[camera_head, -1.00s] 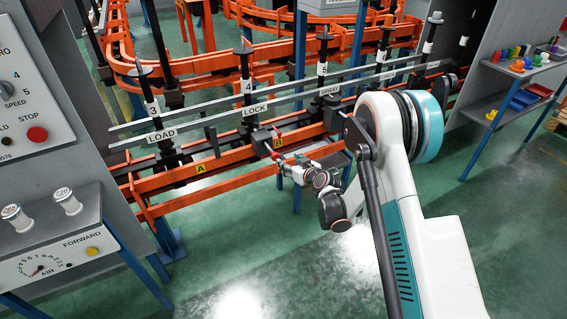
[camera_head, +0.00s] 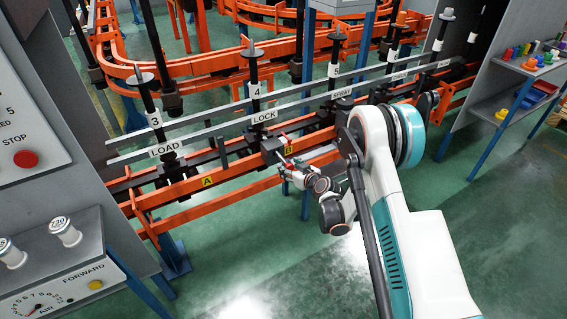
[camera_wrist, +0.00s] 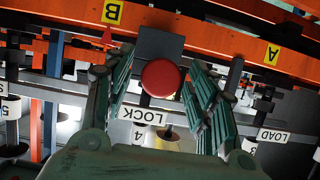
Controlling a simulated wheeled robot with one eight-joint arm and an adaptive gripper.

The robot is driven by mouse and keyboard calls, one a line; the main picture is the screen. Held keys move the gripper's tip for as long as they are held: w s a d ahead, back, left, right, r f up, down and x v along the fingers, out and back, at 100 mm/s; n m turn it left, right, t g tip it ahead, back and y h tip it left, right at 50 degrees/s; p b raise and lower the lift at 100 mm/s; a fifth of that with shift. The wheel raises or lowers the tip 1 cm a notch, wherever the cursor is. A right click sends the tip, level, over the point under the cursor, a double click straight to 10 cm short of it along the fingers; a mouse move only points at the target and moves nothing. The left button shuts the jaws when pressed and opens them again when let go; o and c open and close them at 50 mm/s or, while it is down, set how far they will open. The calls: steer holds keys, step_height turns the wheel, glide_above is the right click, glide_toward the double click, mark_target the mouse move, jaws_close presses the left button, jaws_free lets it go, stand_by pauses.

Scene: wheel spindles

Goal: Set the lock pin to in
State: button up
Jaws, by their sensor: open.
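The lock pin's round red knob (camera_wrist: 161,78) faces the wrist camera, in front of a dark block (camera_wrist: 160,45) on the orange rail. In the head view the dark block (camera_head: 271,151) sits below the LOCK label (camera_head: 264,117), and small red parts show beside it. My gripper (camera_head: 287,164) is close in front of this block. In the wrist view my gripper (camera_wrist: 157,72) is open, with one green finger on each side of the knob and visible gaps to it. Whether the pin is in or out cannot be told.
Spindles numbered 3 (camera_head: 155,119), 4 (camera_head: 255,90) and 5 stand along the grey rails. Yellow tags A (camera_head: 208,181) and B (camera_wrist: 113,12) mark the orange rail. A control panel (camera_head: 30,110) stands at left, a shelf with coloured parts (camera_head: 530,65) at right.

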mark_target(285, 161)
steer(key=shift+w+a+f, duration=0.15)
steer(key=shift+w+a, duration=0.05)
steer(key=shift+w, duration=0.1)
steer(key=shift+c, duration=0.2)
jaws_close()
steer(key=shift+w+a, duration=0.5)
steer(key=shift+w, duration=0.2)
steer(key=shift+w+a, duration=0.45)
steer(key=shift+w, duration=0.25)
steer(key=shift+o, duration=0.2)
jaws_free()
steer(key=shift+v, duration=3.75)
